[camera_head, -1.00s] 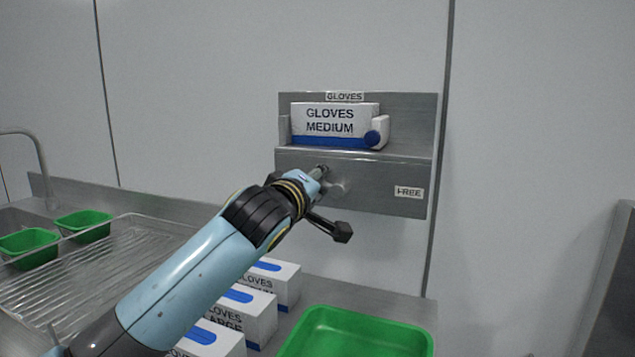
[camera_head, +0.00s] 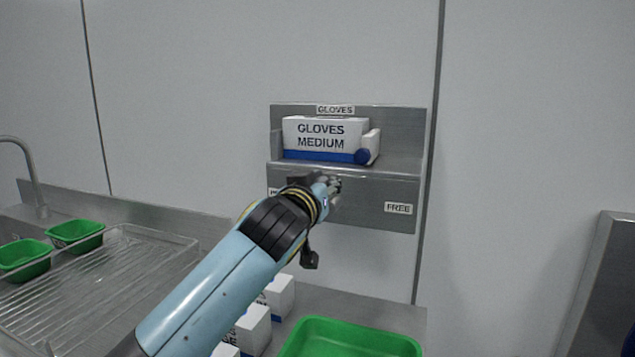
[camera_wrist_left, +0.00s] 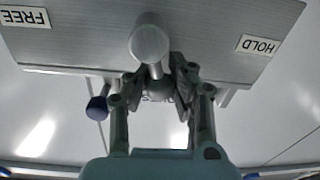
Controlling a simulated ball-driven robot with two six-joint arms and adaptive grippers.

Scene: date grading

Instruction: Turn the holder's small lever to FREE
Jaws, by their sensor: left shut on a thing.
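The grey glove holder (camera_head: 360,205) is fixed to the wall, with a FREE label (camera_head: 398,208) at its front's right end. A HOLD label (camera_wrist_left: 258,45) shows in the left wrist view, opposite the FREE label (camera_wrist_left: 24,17); that view is upside down. The small metal lever (camera_wrist_left: 150,45) has a round grey boss between the two labels. My left gripper (camera_wrist_left: 155,85) is shut on the lever's arm, which the fingers mostly hide. In the head view my left gripper (camera_head: 328,187) covers much of the lever. My right gripper is not in view.
Below are white glove boxes (camera_head: 254,328), a green tray (camera_head: 345,340) and a clear rack (camera_head: 120,262). The wall right of the holder is clear.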

